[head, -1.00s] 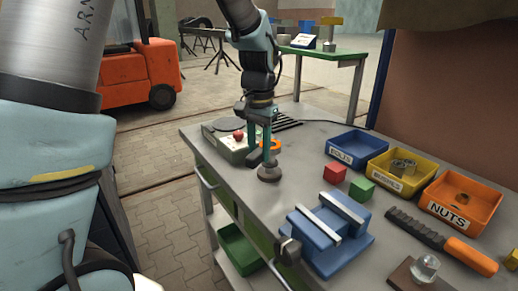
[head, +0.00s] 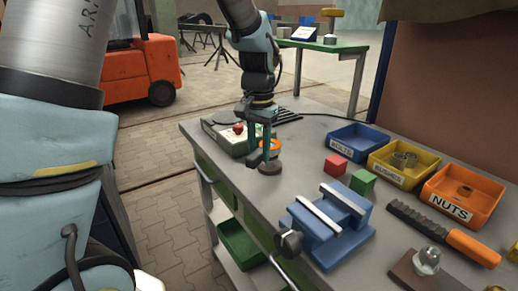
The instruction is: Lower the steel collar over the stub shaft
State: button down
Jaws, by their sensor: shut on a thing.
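My gripper (head: 262,157) points straight down over the near-left part of the workbench. It is shut on the collar (head: 271,144), which looks like a small ring with an orange outside rather than bare steel. The ring sits partly behind and to the right of the fingers. A round grey-brown base (head: 270,169) stands on the bench just below the ring. The stub shaft seems to be on this base, but the fingers and ring hide most of it. I cannot tell whether the ring is around the shaft or touching it.
A grey box with a red button (head: 238,128) stands close behind my gripper. A red block (head: 336,165), a green block (head: 362,182) and a blue vice (head: 328,226) lie to the right. Blue, yellow and orange bins (head: 461,195) line the far right side.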

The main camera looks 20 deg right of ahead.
aim_at(259, 162)
jog(key=shift+f+b, duration=1)
jog(key=shift+f, duration=0.85)
jog(key=c, duration=0.5)
grip_release()
notch_tip(259, 162, up, 11)
jog(key=shift+f+b, duration=0.1)
jog(key=shift+b, duration=0.6)
